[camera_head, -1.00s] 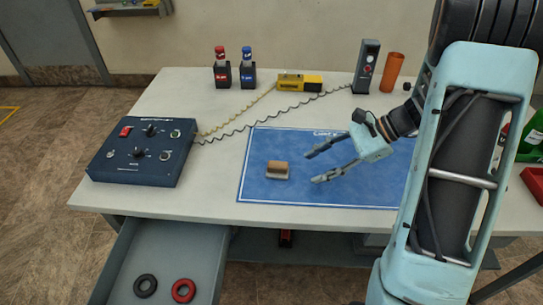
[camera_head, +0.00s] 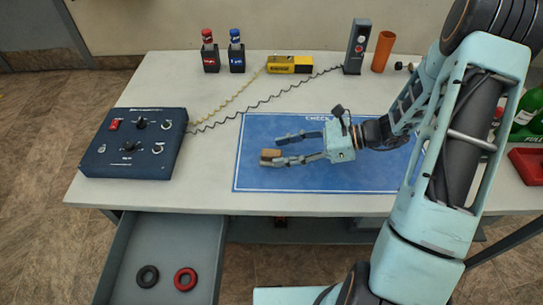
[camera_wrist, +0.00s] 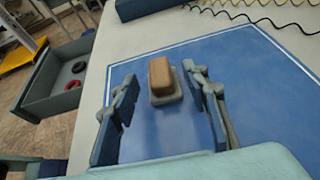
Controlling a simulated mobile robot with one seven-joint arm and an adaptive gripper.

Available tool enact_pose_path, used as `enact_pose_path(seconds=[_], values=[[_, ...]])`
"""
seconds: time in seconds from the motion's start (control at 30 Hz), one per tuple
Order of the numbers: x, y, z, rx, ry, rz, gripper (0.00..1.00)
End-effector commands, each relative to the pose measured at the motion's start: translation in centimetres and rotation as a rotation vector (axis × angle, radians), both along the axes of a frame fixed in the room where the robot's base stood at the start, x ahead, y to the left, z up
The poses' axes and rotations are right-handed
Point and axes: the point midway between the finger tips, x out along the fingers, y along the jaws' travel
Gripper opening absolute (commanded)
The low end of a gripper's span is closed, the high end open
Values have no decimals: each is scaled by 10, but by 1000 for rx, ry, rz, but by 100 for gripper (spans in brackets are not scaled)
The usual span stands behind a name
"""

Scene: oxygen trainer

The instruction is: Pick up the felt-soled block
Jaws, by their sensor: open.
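The felt-soled block (camera_head: 271,155) has a brown wooden top and a paler grey base. It sits on the left part of the blue mat (camera_head: 260,180). In the wrist view the block (camera_wrist: 161,75) stands between the two fingers, toward their tips, with a gap on each side. My gripper (camera_head: 279,150) is open and points left over the mat. In the head view its near finger partly overlaps the block. No contact with the block shows in the wrist view, where the gripper (camera_wrist: 162,95) also appears.
A dark control box (camera_head: 135,142) stands left of the mat. Red and blue bottles (camera_head: 222,55), a yellow device (camera_head: 290,64), a dark upright unit (camera_head: 356,47) and an orange cylinder (camera_head: 382,52) line the back. An open drawer (camera_head: 165,235) holds black and red rings.

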Motion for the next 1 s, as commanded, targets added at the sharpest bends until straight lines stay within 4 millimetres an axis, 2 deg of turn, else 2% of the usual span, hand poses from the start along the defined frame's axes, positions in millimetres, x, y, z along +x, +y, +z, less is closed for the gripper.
enact_pose_path(seconds=[0.1, 0.2, 0.53, 0.83, 1.0], values=[[0, 20, -7, 1, 3, 4, 42], [1, 31, -12, 0, 2, 4, 42], [3, 37, -15, 0, 0, 1, 41], [3, 36, -15, -1, 0, 1, 8], [3, 36, -14, 0, -1, 1, 8]])
